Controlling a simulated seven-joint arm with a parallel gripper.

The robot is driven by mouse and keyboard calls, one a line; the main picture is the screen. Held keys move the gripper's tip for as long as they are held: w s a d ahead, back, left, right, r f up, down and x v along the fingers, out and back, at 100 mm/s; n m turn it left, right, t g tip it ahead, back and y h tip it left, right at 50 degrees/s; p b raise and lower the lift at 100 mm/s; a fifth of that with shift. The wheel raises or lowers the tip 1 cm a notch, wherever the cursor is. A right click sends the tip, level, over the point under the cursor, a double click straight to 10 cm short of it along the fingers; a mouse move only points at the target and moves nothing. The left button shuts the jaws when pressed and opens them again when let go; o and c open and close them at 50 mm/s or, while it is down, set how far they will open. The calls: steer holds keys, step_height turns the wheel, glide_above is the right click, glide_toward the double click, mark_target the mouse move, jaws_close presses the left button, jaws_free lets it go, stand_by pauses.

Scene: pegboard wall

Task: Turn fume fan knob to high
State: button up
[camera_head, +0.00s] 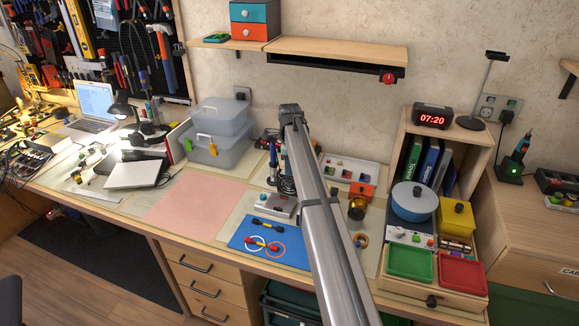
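A red round knob (388,78) sits at the right end of a dark bar (335,62) under the wooden wall shelf. It looks like the fume fan knob, but its markings and setting are too small to read. My grey arm rises from the bottom of the picture to a dark joint left of and below the knob. My gripper cannot be made out in this view. Nothing of mine touches the knob.
The wooden shelf (335,47) is above the knob. A wooden cubby with a red-digit clock (432,117) stands below and to the right. Clear bins (218,135) and a pink mat (195,207) lie left of my arm. The wall around the knob is clear.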

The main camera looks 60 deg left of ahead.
steer(key=o, duration=0.4)
step_height(320, 180, up, 14)
steer(key=shift+f, duration=0.1)
stand_by(0.6)
stand_by(0.5)
